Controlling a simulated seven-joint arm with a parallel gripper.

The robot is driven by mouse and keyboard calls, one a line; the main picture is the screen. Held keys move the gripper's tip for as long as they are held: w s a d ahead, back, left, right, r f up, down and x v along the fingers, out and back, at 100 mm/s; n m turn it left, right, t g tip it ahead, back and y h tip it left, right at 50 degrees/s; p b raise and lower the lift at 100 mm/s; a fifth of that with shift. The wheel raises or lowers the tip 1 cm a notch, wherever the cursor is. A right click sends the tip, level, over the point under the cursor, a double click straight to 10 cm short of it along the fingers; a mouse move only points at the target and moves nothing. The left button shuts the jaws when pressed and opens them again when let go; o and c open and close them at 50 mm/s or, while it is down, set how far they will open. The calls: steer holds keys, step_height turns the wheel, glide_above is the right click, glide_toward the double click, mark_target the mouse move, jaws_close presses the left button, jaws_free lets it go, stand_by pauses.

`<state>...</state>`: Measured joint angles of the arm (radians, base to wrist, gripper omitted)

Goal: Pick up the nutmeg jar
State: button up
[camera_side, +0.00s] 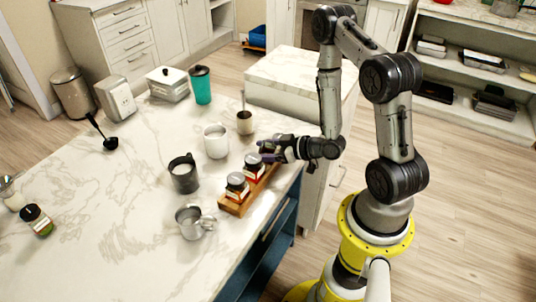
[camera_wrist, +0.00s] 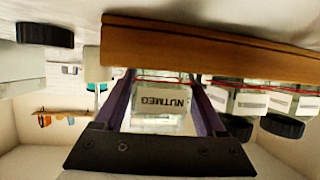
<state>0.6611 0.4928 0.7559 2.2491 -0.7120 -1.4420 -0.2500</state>
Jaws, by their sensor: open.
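The nutmeg jar (camera_wrist: 160,104) shows upside down in the wrist view, its label reading NUTMEG. It stands at one end of a wooden rack (camera_wrist: 230,50). My gripper (camera_side: 265,151) is open, with one purple finger on each side of the nutmeg jar. I cannot tell whether either finger touches the glass. In the side view my gripper is level over the far end of the rack (camera_side: 231,209) and largely hides the nutmeg jar.
Two more black-lidded jars stand in the rack, one nearest the gripper (camera_side: 254,167) and one in front (camera_side: 237,187). A dark mug (camera_side: 184,175), a white mug (camera_side: 216,142) and a metal mug (camera_side: 191,223) stand close by.

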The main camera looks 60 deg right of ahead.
steer(key=shift+w+a+f, duration=0.1)
steer(key=shift+w+f, duration=0.1)
steer(key=shift+w, duration=0.35)
jaws_close()
steer(key=shift+r, duration=0.15)
